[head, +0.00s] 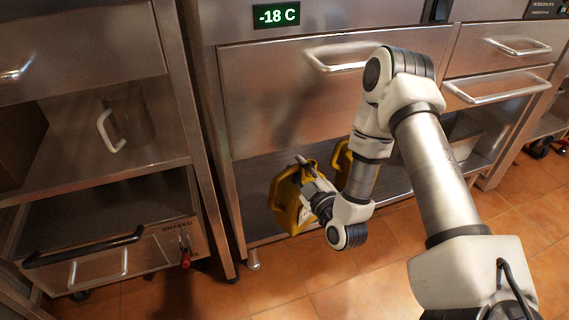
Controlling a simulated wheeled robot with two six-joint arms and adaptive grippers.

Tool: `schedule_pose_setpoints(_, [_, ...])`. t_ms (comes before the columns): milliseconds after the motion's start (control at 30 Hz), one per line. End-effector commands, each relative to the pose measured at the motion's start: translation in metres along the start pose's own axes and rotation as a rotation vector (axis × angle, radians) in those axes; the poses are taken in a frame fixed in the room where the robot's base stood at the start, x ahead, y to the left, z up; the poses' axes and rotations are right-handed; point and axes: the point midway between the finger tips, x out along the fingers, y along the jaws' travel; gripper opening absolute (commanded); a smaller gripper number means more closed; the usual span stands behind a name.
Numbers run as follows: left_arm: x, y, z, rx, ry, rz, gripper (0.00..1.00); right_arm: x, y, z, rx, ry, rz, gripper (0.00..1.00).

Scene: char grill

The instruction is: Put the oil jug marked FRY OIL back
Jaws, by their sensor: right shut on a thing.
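A yellow jug (284,200) is low in front of the open lower shelf, under the steel drawer unit. My right gripper (306,174) is shut on this jug near its upper part, and the gripper and wrist cover its right side. Any marking on the jug is too small or hidden to read. A second yellow thing (341,160), perhaps another jug, shows behind my right wrist on the shelf, mostly hidden. My left gripper is not in view.
The drawer unit (270,95) with a -18 C display stands above the lower shelf (252,183). A fryer-like unit (150,252) with a black handle is at the left. Orange tile floor (310,275) is clear in front.

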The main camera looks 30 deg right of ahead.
Motion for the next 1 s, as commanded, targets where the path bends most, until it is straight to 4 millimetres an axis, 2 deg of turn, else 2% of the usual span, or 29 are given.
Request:
schedule_pose_setpoints(33, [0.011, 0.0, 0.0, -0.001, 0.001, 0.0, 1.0, 0.012, -0.003, 0.004, -0.003, 0.008, 0.006, 0.0])
schedule_pose_setpoints(200, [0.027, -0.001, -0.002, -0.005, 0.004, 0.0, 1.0, 0.05, -0.004, 0.009, -0.001, 0.007, 0.006, 0.0])
schedule_pose_setpoints(400, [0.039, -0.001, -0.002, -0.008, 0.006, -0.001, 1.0, 0.081, -0.004, 0.011, -0.001, 0.005, 0.004, 0.0])
schedule_pose_setpoints(767, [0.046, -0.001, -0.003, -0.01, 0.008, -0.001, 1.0, 0.099, -0.004, 0.013, -0.002, 0.005, 0.004, 0.0])
schedule_pose_setpoints(1000, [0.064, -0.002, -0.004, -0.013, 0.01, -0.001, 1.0, 0.1, -0.018, 0.028, -0.001, 0.003, 0.002, 0.0])
